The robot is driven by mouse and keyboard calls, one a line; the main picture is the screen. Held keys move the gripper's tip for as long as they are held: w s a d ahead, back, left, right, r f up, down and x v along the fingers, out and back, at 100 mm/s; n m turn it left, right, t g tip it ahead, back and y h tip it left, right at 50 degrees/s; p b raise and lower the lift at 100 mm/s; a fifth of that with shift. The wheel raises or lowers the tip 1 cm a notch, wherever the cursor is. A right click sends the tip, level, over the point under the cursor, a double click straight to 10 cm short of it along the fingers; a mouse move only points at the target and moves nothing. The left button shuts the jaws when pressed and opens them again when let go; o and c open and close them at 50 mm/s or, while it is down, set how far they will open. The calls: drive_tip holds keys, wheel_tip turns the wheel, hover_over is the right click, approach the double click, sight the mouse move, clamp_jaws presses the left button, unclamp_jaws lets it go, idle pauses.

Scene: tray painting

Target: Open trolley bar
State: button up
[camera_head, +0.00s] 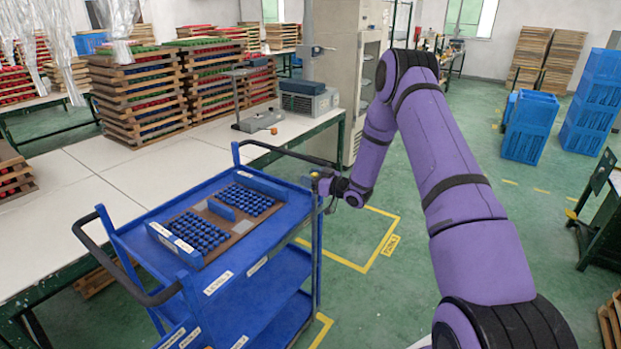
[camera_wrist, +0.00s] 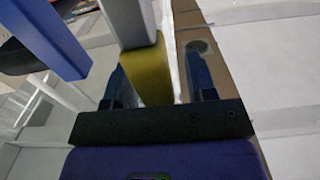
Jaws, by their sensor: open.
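The blue trolley (camera_head: 262,262) stands beside the long white table, with shelves and a tray of blue pieces on top. A thin black bar (camera_head: 283,153) runs along its far end, from the far left post towards the far right post, where a small yellow part (camera_head: 315,175) shows. My gripper (camera_head: 325,182) is at that far right corner. In the wrist view, my gripper (camera_wrist: 161,75) is open, with one finger on each side of a yellow block (camera_wrist: 152,75). A grey piece (camera_wrist: 130,20) joins the block's upper end. Contact with the fingers cannot be told.
A curved black handle (camera_head: 110,258) is at the trolley's near left. The white table (camera_head: 75,210) runs along the left, with stacked wooden trays (camera_head: 140,95) on it. Blue crates (camera_head: 530,127) stand at the right. The green floor (camera_head: 400,285) right of the trolley is clear.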

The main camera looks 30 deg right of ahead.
drive_tip(key=v, duration=1)
drive_tip(key=shift+s+d, duration=0.2)
drive_tip(key=shift+s, duration=0.05)
